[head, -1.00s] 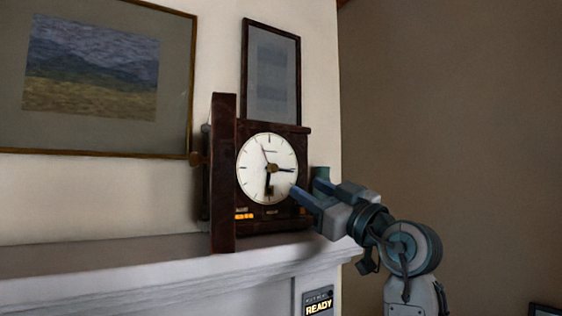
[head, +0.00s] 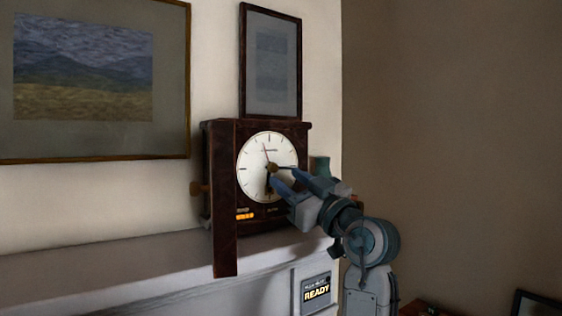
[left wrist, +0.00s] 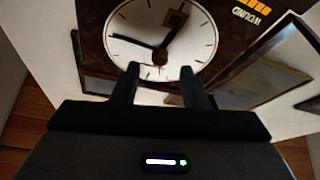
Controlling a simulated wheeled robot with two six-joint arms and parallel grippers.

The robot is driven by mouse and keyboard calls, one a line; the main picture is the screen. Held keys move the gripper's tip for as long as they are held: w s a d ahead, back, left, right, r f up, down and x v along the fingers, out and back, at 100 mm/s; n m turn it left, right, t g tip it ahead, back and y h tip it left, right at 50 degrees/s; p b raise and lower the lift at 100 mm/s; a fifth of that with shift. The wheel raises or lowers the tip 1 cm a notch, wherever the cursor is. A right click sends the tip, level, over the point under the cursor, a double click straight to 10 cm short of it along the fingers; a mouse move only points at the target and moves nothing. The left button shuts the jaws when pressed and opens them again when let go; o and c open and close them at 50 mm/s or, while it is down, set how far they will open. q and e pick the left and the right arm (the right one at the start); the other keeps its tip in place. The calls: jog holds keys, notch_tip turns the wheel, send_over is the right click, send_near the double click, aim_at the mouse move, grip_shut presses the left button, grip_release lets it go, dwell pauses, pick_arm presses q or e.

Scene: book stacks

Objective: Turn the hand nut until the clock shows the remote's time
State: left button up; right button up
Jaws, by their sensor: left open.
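The dark wooden clock (head: 290,222) stands on the mantel, its white dial (head: 254,150) facing me. One dark hand points right and another points down; a thin red hand points up. The brass hand nut (head: 271,167) is at the dial's centre. My left gripper (head: 284,177) is open, its fingertips in front of the dial, just below and right of the nut. In the left wrist view the open fingertips (left wrist: 160,72) stand apart at the edge of the dial (left wrist: 195,45), with the hands' centre between and beyond them. I cannot identify the remote for certain.
A panel reading READY (head: 316,289) is on the mantel's front. A dark upright board (head: 224,215) stands at the clock's left front, with a brown knob (head: 197,188) beside it. Framed pictures (head: 85,75) hang behind. The mantel shelf (head: 100,262) is clear to the left.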

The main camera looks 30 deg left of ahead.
aim_at(275, 171)
pick_arm(q)
jog(key=shift+p+x, duration=0.6)
jog(key=shift+x, duration=1.1)
jog(key=shift+c, duration=0.4)
grip_shut()
jog(key=shift+a+f+m, duration=0.1)
jog(key=shift+m, duration=0.4)
